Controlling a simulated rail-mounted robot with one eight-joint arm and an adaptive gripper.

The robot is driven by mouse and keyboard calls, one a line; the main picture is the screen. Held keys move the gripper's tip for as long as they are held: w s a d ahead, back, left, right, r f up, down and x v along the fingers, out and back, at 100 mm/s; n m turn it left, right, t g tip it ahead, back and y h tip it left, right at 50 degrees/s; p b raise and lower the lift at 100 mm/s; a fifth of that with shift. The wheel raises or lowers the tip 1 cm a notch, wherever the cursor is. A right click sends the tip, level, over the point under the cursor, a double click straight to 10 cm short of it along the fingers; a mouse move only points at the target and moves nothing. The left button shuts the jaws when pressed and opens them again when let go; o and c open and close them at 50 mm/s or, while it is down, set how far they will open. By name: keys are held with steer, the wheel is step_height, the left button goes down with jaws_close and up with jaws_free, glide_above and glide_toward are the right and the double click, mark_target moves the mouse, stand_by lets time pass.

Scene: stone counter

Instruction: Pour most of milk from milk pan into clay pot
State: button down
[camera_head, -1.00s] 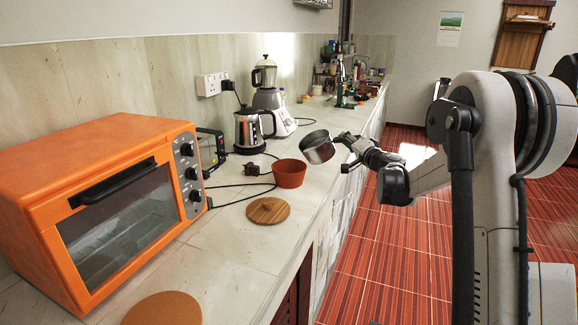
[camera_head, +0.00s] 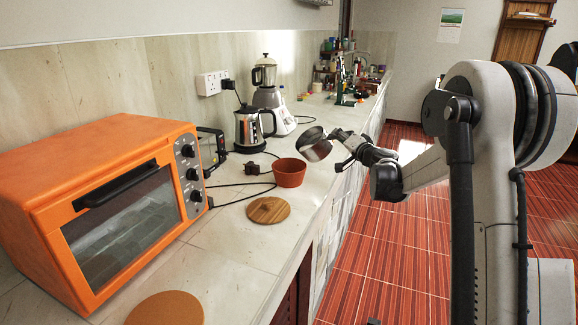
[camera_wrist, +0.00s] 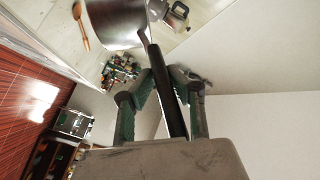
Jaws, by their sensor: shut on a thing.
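The metal milk pan (camera_head: 318,152) is in the air above the counter, tilted, beside and a little above the clay pot. It also shows at the top of the wrist view (camera_wrist: 112,25). I cannot make out the milk or any stream. The terracotta clay pot (camera_head: 289,176) stands upright on the counter, below and left of the pan. My gripper (camera_head: 342,138) is to the right of the pan. In the wrist view its green-padded fingers (camera_wrist: 168,82) are shut on the pan's dark handle (camera_wrist: 172,105).
A round wooden lid (camera_head: 268,210) lies in front of the pot. The orange oven (camera_head: 100,190) fills the left. A kettle (camera_head: 247,130) and a blender (camera_head: 266,90) stand behind, with cables around. A brown round board (camera_head: 165,309) lies at the near edge.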

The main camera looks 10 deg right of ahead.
steer(key=shift+s+a+r+n+p, duration=0.1)
steer(key=shift+a+r+n+p, duration=0.8)
steer(key=shift+a, duration=0.1)
steer(key=shift+s+a+f+n+p, duration=0.15)
steer(key=shift+a+n+p, duration=0.25)
steer(key=shift+a+n, duration=0.35)
steer(key=shift+a+f+n+p, duration=0.1)
steer(key=shift+a+n+p, duration=0.25)
steer(key=shift+a+n, duration=0.4)
stand_by(2.1)
steer(key=shift+s+a+f+n+g+p, duration=0.15)
steer(key=shift+a+f+n+p, duration=0.1)
steer(key=shift+a+n, duration=0.35)
steer(key=shift+w+a+f+n+g+p, duration=0.15)
steer(key=shift+a+n+p, duration=0.2)
steer(key=shift+a, duration=0.45)
stand_by(1.5)
steer(key=shift+s+a+n, duration=0.15)
steer(key=shift+a+n, duration=0.2)
steer(key=shift+a, duration=0.15)
